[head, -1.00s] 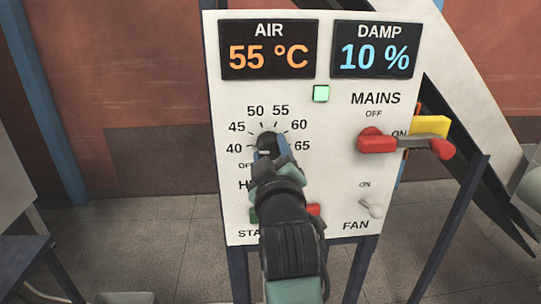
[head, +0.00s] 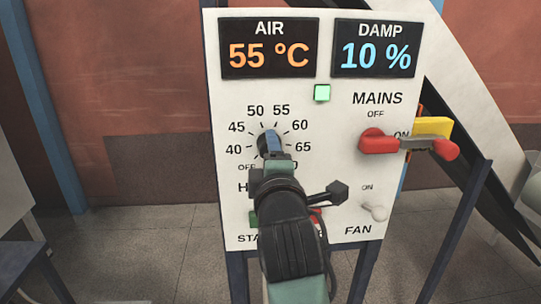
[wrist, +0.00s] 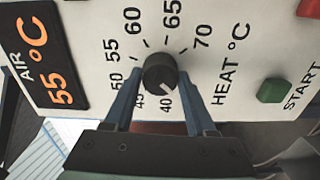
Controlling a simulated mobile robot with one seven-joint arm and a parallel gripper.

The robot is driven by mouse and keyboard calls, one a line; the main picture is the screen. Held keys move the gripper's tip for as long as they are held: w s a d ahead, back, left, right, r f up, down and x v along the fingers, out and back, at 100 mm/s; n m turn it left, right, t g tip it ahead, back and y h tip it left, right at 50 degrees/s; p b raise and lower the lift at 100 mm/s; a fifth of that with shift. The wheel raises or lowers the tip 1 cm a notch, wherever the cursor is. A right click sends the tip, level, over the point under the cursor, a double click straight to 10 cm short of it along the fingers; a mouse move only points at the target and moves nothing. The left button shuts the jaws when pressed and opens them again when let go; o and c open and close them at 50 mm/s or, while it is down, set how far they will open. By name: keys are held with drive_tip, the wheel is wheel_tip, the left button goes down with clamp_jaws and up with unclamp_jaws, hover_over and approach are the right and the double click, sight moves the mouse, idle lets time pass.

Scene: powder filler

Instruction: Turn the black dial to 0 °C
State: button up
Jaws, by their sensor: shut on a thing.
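The black dial (head: 264,143) sits at the lower left of the white panel, inside a scale from OFF and 40 up to 70. In the wrist view the dial (wrist: 160,73) stands between the two blue fingers of my gripper (wrist: 161,82), which is shut on it. Its white pointer line aims toward the 40 and OFF end; the right finger hides OFF, so I cannot tell the exact mark. No 0 mark shows. In the head view my gripper (head: 273,148) covers part of the dial and scale. The AIR display (head: 269,48) reads 55 °C.
The DAMP display (head: 375,50) reads 10 %. A green lamp (head: 321,93) is lit. The red MAINS handle (head: 379,143) and the FAN switch (head: 375,211) are right of the dial. A green START button (wrist: 272,90) is close to my gripper.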

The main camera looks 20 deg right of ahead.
drive_tip(key=shift+n, duration=0.5)
drive_tip(key=o, duration=1.4)
drive_tip(key=shift+c, duration=0.2)
drive_tip(key=shift+s, duration=0.15)
drive_tip(key=b+v, duration=0.3)
drive_tip(key=v, duration=0.9)
drive_tip(key=shift+s+b, duration=0.3)
drive_tip(key=shift+s, duration=0.05)
drive_tip(key=shift+a, duration=0.15)
